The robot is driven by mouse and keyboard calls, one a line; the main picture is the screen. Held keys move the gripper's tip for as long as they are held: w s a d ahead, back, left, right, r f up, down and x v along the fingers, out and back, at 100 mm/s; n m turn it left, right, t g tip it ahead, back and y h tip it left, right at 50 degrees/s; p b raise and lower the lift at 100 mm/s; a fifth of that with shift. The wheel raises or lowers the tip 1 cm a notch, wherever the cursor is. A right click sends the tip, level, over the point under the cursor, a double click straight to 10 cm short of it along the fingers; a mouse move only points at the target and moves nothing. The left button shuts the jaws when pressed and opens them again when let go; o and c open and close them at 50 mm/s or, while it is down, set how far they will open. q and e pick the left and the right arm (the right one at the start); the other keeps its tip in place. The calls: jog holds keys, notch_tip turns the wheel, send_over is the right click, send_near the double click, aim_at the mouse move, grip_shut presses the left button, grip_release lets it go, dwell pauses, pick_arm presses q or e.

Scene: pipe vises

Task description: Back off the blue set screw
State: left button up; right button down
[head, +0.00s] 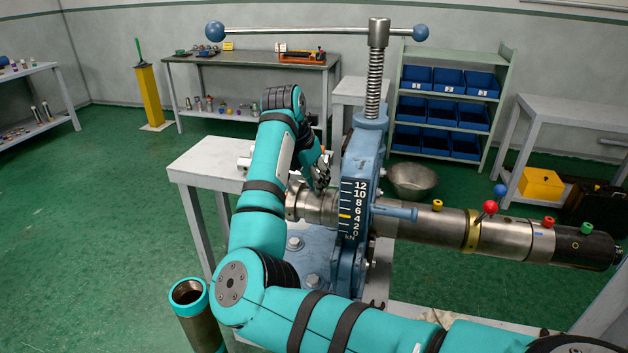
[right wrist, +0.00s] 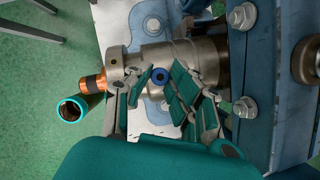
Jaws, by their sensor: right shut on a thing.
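In the right wrist view, the blue set screw (right wrist: 158,76) shows as a small blue ring on the side of a grey metal collar (right wrist: 145,55). My right gripper (right wrist: 160,85) is shut on it, one finger on each side. In the head view my right arm reaches over from the lower right and bends back, with the right gripper (head: 321,178) just left of the blue vise frame (head: 368,150). The gripper is seen from behind there, and the screw cannot be made out. The collar also shows in the head view (head: 316,206), left of the vise scale. My left gripper is not in view.
A steel shaft (head: 412,219) runs right with yellow, red and green screws and ball-ended levers. An open teal-rimmed tube (head: 188,292) stands at lower left. A tall threaded spindle (head: 375,85) with a crossbar rises above the vise.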

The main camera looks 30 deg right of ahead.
dwell(0.7)
jog(key=c, duration=1.2)
grip_release()
jog(key=v, duration=0.7)
jog(key=shift+r, duration=0.2)
jog(key=shift+a, duration=0.1)
